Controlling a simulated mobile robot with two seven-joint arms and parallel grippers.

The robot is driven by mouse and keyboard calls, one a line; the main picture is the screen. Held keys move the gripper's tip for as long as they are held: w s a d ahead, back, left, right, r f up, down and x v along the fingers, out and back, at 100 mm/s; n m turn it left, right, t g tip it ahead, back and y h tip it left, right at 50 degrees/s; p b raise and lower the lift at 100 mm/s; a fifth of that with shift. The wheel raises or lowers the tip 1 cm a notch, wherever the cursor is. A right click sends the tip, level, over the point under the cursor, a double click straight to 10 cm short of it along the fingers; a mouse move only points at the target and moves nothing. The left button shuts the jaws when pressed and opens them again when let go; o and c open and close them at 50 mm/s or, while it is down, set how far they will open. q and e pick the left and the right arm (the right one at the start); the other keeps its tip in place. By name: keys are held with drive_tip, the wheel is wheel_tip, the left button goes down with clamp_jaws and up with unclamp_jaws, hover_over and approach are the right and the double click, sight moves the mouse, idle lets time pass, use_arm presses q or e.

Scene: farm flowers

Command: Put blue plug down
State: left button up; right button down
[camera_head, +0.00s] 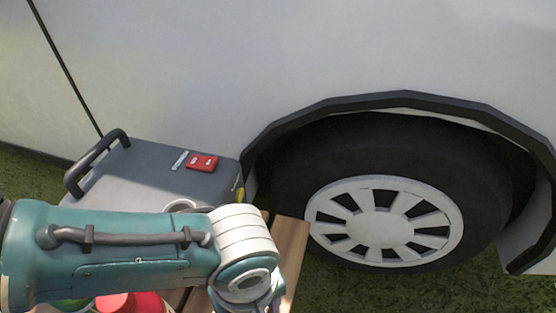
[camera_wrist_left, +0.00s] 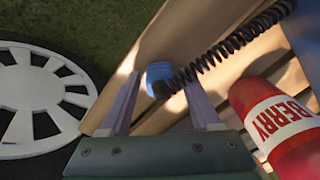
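The blue plug (camera_wrist_left: 162,78) is in the left wrist view, at the end of a black coiled cable (camera_wrist_left: 235,42). It shows over a wooden surface, near the tips of my left gripper (camera_wrist_left: 160,98). The two fingers are spread apart, with a clear gap between the plug and the left finger. The plug is close to the right finger; I cannot tell if they touch. In the head view my left arm crosses the lower left and the plug is hidden. My right gripper is not in view.
Wooden planks (camera_head: 290,253) lie beside a vehicle wheel (camera_head: 380,226). A red "BERRY" bottle (camera_wrist_left: 284,130) lies near my left gripper. A grey box (camera_head: 150,165) with a handle and a red switch stands behind my arm, against the white vehicle (camera_head: 300,60).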

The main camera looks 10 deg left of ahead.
use_arm(q)
drive_tip(key=shift+o, duration=0.4)
wheel_tip(320, 180, up, 13)
drive_tip(key=p, duration=1)
drive_tip(key=s+d+r+m+t+h, duration=0.1)
drive_tip(key=s+d+r+m+h, duration=0.3)
drive_tip(key=s+d+r+m, duration=0.25)
drive_tip(key=a+r+m+t+y, duration=0.1)
drive_tip(key=a+r, duration=0.3)
drive_tip(key=a, duration=0.4)
drive_tip(key=s+a+r+m+t+y, duration=0.1)
drive_tip(key=a+r+m+y, duration=0.1)
drive_tip(key=a, duration=0.7)
wheel_tip(320, 180, up, 2)
drive_tip(key=shift+s+r+m+t+y, duration=0.1)
drive_tip(key=shift+s+m+t+y, duration=0.25)
drive_tip(key=shift+m, duration=0.2)
